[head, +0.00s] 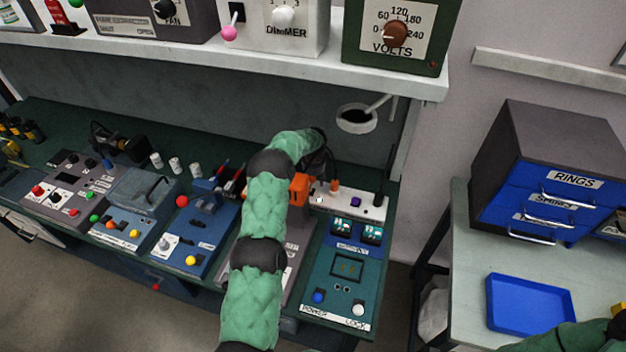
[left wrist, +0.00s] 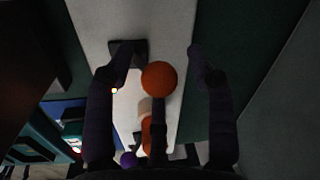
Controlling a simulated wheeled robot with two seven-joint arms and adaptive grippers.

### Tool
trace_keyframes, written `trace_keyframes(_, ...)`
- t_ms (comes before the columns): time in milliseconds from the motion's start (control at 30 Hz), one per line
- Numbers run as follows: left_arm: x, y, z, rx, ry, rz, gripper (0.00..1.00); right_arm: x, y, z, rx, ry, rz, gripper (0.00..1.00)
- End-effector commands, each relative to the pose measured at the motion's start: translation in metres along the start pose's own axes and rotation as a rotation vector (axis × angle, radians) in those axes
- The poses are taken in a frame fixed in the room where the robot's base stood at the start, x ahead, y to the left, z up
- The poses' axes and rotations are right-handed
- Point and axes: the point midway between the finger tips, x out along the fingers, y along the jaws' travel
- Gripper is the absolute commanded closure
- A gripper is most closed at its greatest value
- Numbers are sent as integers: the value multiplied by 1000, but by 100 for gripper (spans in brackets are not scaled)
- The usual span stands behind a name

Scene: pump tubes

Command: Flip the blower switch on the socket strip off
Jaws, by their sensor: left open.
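The white socket strip (head: 372,211) lies along the back of the green bench, right of my left arm. A small orange knob (head: 334,185) shows at its left part, and a purple one (head: 355,201) is further right. In the left wrist view, an orange ball-shaped knob (left wrist: 158,78) stands over the strip (left wrist: 95,18) between the two fingers of my open left gripper (left wrist: 158,52). No finger visibly presses on the knob. No label for the blower is readable. My left arm and gripper hide part of the strip in the head view.
A teal power panel (head: 340,305) stands in front of the strip. A shelf (head: 400,82) with control boxes hangs above. A white ring holder (head: 356,120) is on the back wall. A side table holds a drawer cabinet (head: 548,150) and a blue tray (head: 530,304).

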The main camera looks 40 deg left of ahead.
Motion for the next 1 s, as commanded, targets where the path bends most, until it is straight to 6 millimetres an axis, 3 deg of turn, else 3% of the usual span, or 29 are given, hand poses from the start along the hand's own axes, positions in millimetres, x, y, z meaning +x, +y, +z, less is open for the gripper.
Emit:
trace_keyframes(133, 0, 0, 0, 0, 0, 0, 45, 0, 0, 0, 0, 0, 0, 38)
trace_keyframes(333, 0, 0, 0, 0, 0, 0, 100, 0, 0, 0, 0, 0, 0, 38)
trace_keyframes(767, -2, 2, 2, -5, 29, -63, 100, 4, 1, 0, 0, 0, 0, 38)
trace_keyframes(1000, -4, 6, 4, -11, 76, -152, 100, 16, 6, -1, 0, 0, 0, 38)
